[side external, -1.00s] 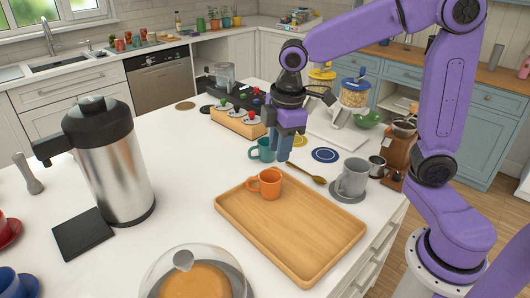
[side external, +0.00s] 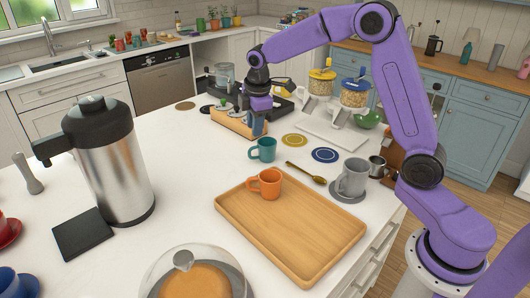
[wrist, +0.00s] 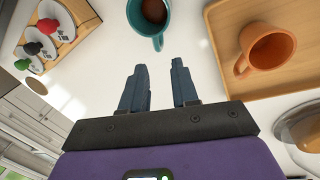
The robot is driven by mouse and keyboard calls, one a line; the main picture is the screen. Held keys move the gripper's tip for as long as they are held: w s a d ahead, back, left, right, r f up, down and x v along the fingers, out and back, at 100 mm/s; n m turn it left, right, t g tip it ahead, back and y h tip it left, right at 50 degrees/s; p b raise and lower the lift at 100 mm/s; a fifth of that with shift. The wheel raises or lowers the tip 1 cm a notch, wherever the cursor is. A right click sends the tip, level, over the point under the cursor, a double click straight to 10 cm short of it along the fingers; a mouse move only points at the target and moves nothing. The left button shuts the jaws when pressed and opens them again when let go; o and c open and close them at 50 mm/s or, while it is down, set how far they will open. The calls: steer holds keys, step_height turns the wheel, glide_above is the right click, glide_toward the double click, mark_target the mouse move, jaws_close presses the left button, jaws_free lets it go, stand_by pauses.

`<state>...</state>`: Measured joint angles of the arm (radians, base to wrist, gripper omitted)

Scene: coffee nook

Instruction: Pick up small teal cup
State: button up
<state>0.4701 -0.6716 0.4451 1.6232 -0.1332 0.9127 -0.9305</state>
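The small teal cup (side external: 263,149) stands upright on the white counter, behind the wooden tray. In the wrist view the teal cup (wrist: 150,20) is at the top edge, partly cut off, with dark liquid inside and its handle toward my gripper. My gripper (side external: 257,130) is above and just behind-left of the cup in the side view, close to the wooden holder. In the wrist view my gripper (wrist: 160,85) has its two blue fingers apart with nothing between them.
An orange cup (side external: 265,183) stands on the wooden tray (side external: 300,255). A wooden holder (side external: 225,121) with several small items is left of the teal cup. A gold spoon (side external: 306,173), grey mug (side external: 352,178) and round coasters (side external: 325,155) lie to the right. A steel carafe (side external: 115,165) stands left.

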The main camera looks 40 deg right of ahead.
mark_target(253, 147)
steer(key=f, duration=0.4)
steer(key=w+f, duration=0.1)
steer(key=f, duration=0.2)
steer(key=w+d+f, duration=0.1)
steer(key=f, duration=0.3)
steer(key=shift+w+f, duration=0.25)
steer(key=shift+f, duration=0.05)
jaws_close()
